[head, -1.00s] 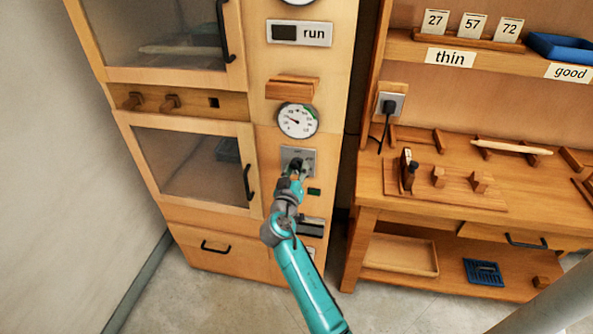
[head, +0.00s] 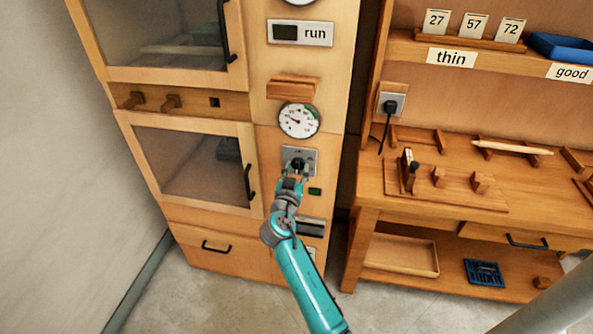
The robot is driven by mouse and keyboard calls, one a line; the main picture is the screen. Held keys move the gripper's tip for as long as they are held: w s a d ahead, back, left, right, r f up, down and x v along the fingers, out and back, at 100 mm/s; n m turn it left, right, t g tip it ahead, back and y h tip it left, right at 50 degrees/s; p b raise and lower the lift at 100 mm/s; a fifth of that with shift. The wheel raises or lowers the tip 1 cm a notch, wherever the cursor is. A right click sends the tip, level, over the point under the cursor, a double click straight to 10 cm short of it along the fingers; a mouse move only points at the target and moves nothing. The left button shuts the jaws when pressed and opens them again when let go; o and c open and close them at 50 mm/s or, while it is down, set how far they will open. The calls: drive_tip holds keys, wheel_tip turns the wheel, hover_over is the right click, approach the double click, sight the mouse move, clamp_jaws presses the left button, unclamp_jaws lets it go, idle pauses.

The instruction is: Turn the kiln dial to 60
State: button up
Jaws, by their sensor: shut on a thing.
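The kiln dial (head: 298,164) is a small dark knob on a grey metal plate (head: 312,156) on the front of the wooden kiln cabinet. My gripper (head: 297,168) is at the knob with its fingers either side, shut on it. The fingers hide part of the knob, and its scale marks are too small to read. A round white gauge (head: 299,121) with a needle and a green band sits above the plate; its numbers are too small to read.
The lower glass door (head: 193,165) and its black handle (head: 248,182) are close on the left. A small green light (head: 315,191) is just below right of the plate. The workbench (head: 440,205) with wooden tools stands right. A wooden block (head: 292,88) juts out above the gauge.

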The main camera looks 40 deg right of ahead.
drive_tip(key=shift+f, duration=0.15)
drive_tip(key=o, duration=1.1)
drive_tip(key=shift+a, duration=0.1)
drive_tip(key=v, duration=1.2)
